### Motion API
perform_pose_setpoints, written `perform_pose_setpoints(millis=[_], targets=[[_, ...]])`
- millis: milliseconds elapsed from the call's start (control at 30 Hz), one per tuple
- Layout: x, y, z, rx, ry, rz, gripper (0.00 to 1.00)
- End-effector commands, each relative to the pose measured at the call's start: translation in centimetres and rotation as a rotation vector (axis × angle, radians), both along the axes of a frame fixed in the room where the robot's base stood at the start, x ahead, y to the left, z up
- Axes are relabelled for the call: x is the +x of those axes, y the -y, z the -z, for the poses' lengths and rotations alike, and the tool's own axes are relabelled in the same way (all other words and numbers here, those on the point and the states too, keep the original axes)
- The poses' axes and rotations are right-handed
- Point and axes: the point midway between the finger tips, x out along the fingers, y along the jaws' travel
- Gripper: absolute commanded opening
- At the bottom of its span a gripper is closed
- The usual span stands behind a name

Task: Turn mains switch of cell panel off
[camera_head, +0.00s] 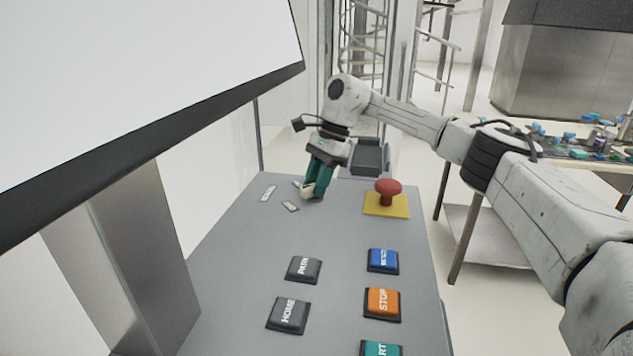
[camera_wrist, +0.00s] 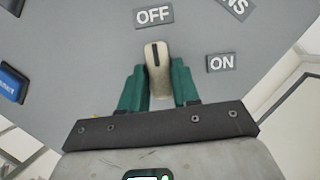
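The mains switch (camera_wrist: 158,62) is a beige knob with a dark pointer line on the grey cell panel (camera_head: 345,222). In the wrist view its pointer end faces the OFF label (camera_wrist: 154,16); the ON label (camera_wrist: 221,63) is to its right. My gripper (camera_wrist: 159,80) has green fingers, one on each side of the knob, which appear closed against it. In the head view my gripper (camera_head: 313,190) reaches down to the panel's far end, and the knob (camera_head: 307,194) is partly hidden by the fingers.
A red emergency button (camera_head: 388,188) on a yellow plate (camera_head: 386,208) stands right of my gripper. PARK (camera_head: 303,270), HOME (camera_head: 288,314), blue (camera_head: 383,261), orange STOP (camera_head: 382,303) and green (camera_head: 380,349) buttons are nearer. A large screen (camera_head: 130,80) overhangs the left.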

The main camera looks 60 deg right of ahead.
Motion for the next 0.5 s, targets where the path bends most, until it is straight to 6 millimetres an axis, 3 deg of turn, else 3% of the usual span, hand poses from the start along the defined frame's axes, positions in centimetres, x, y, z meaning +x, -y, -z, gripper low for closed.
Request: perform_pose_setpoints(millis=[200,500], targets=[[0.03,0.03,-0.06,-0.001,0.002,0.001,0.51],[-0.03,0.14,-0.32,-0.001,0.0,0.001,0.51]])
